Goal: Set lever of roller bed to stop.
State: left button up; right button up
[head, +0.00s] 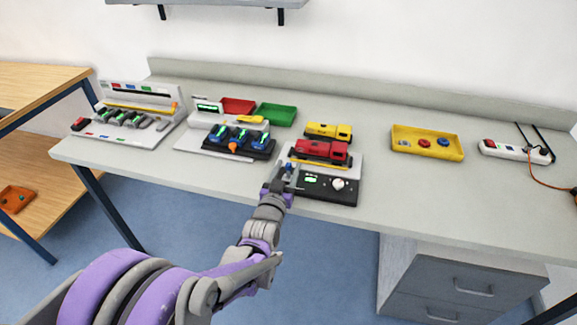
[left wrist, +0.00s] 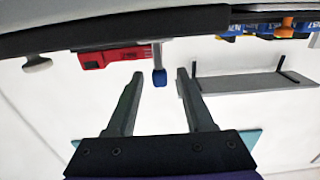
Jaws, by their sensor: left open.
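The roller bed (head: 350,174) stands near the front edge of the bench, with a red truck (head: 322,151) on it. Its black front panel (head: 345,194) has a green display and a white knob. A lever with a blue tip is at the panel's left end; it shows clearly in the left wrist view (left wrist: 159,77). My left gripper (head: 286,178) is at this end of the panel. In the left wrist view its two fingers are open, with the blue lever tip between them near the fingertips, apparently touching neither. The lever's setting cannot be read. My right gripper is out of view.
A yellow truck (head: 329,131) stands behind the red one. A yellow box (head: 427,143) and a power strip (head: 516,151) lie to the right, with clear bench between.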

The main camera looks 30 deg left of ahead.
pick_arm(q)
jog(key=v, duration=0.9)
jog(key=shift+s, duration=0.25)
jog(key=s+d+m+g+h+p, duration=0.1)
jog(key=s+d+g+p, duration=0.3)
jog(key=s, duration=0.5)
jog(key=s+d+m+g+h+p, duration=0.1)
jog(key=s+d+g+h+p, duration=0.2)
jog(key=s+d+g+p, duration=0.2)
jog(key=s+d+g, duration=0.1)
jog(key=s+g, duration=0.2)
jog(key=s, duration=0.1)
jog(key=shift+s+d+f+m, duration=0.25)
jog(key=shift+s+d+m, duration=0.05)
jog(key=shift+m, duration=0.1)
dwell(2.5)
